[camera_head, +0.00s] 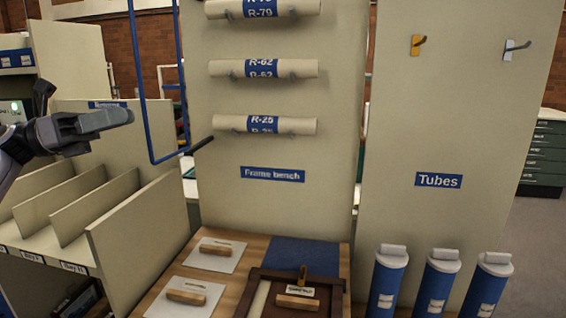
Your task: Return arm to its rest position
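My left arm comes in from the left edge, with its dark grey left gripper (122,118) raised in front of the shelf dividers and pointing right. The fingers show side-on and overlap, so I cannot tell the gap between them. I see nothing held at their tips. My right arm and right gripper are not in view.
A beige divider rack (140,245) stands below and right of the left gripper. A blue rod frame (141,70) hangs just right of it. Rolled tubes (225,124) hang on the panel. The bench holds a wooden frame (254,283); blue tubes (388,285) stand at right.

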